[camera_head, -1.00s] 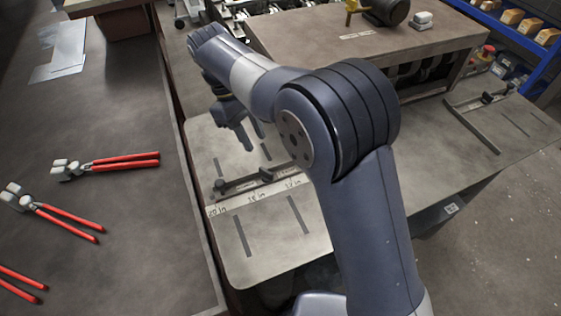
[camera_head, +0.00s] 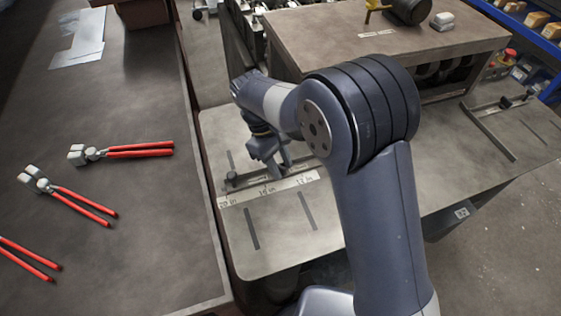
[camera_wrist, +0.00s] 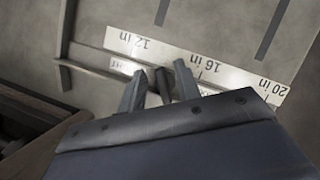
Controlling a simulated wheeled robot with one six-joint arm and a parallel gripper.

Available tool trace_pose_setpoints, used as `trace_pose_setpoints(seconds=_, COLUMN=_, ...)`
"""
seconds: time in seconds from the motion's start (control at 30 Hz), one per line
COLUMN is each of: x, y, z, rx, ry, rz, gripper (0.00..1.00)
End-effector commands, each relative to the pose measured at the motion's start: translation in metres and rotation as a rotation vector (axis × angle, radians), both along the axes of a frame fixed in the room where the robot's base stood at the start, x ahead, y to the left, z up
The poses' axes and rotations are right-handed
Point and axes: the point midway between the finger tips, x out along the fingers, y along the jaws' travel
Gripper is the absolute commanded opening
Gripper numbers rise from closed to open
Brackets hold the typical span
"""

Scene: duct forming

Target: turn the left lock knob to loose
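The left stop bar (camera_head: 245,181) lies along a white inch scale (camera_head: 258,191) on the near metal table. A small dark block (camera_head: 231,177) sits at the bar's left end. My gripper (camera_head: 276,164) points down over the bar near the 16 in mark and hides part of it. In the wrist view, the two fingers of my gripper (camera_wrist: 160,84) are apart. A dark upright piece, apparently the left lock knob (camera_wrist: 164,85), stands between them, with small gaps showing on both sides. The head view does not show this knob clearly. I cannot tell which way it is turned.
A second stop bar with a dark knob (camera_head: 505,102) lies on the table's far right part. A raised brown-topped bench (camera_head: 390,45) stands behind my arm. Several red-handled pliers (camera_head: 140,151) lie on the dark table (camera_head: 120,240) at left.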

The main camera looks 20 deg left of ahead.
Motion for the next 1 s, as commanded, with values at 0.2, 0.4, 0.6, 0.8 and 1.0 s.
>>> trace_pose_setpoints(seconds=0.2, x=0.0001, y=0.0001, z=0.0001, rx=0.0, ry=0.0, rz=0.0, gripper=0.26)
trace_pose_setpoints(seconds=0.4, x=0.0002, y=0.0002, z=0.0001, rx=0.0, ry=0.0, rz=0.0, gripper=0.1)
trace_pose_setpoints(seconds=0.6, x=0.0001, y=0.0003, z=0.0002, rx=0.0, ry=0.0, rz=0.0, gripper=0.0)
trace_pose_setpoints(seconds=0.8, x=0.0001, y=0.0004, z=0.0004, rx=0.0, ry=0.001, rz=0.004, gripper=0.0)
trace_pose_setpoints(seconds=1.0, x=0.0002, y=0.0005, z=0.0008, rx=0.0, ry=0.001, rz=0.055, gripper=0.0)
